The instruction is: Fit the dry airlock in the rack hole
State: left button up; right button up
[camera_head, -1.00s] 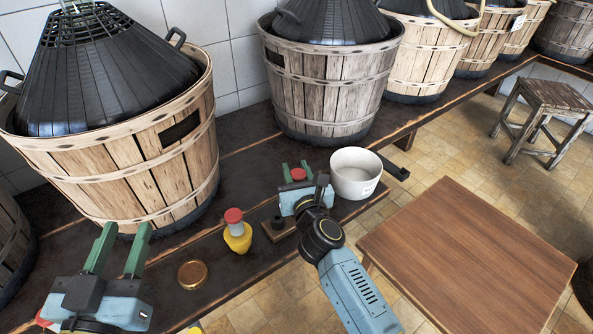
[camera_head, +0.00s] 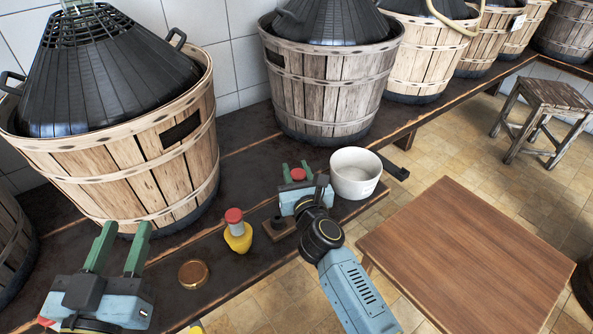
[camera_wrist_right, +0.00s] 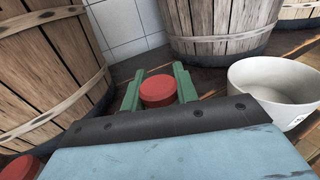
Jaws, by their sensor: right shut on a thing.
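My right gripper (camera_head: 298,171) is shut on a red-capped airlock, whose red cap (camera_wrist_right: 158,90) shows between the green fingers in the right wrist view. Its lower part is hidden behind the gripper. A small wooden block (camera_head: 267,231), which looks like the rack, lies on the bench just below this gripper in the head view. A dark round part shows on it; I cannot tell if this is the hole. Another airlock, with a yellow body and red cap (camera_head: 237,232), stands upright to the left of the block. My left gripper (camera_head: 122,234) is open and empty at the lower left.
A white bowl (camera_head: 355,174) stands close to the right of my right gripper. A brass lid (camera_head: 193,274) lies on the bench left of the yellow airlock. Large baskets (camera_head: 130,175) with dark demijohns line the wall. A wooden table (camera_head: 470,255) stands in front at the right.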

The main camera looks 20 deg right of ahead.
jog(key=shift+f+b, duration=2.15)
jog(key=shift+f, duration=0.25)
dwell(0.4)
jog(key=o, duration=1)
jog(key=shift+s+a+r, duration=0.1)
jog(key=shift+s+a, duration=0.05)
jog(key=shift+s, duration=3.2)
jog(key=shift+s+a, duration=0.15)
jog(key=shift+s, duration=3.2)
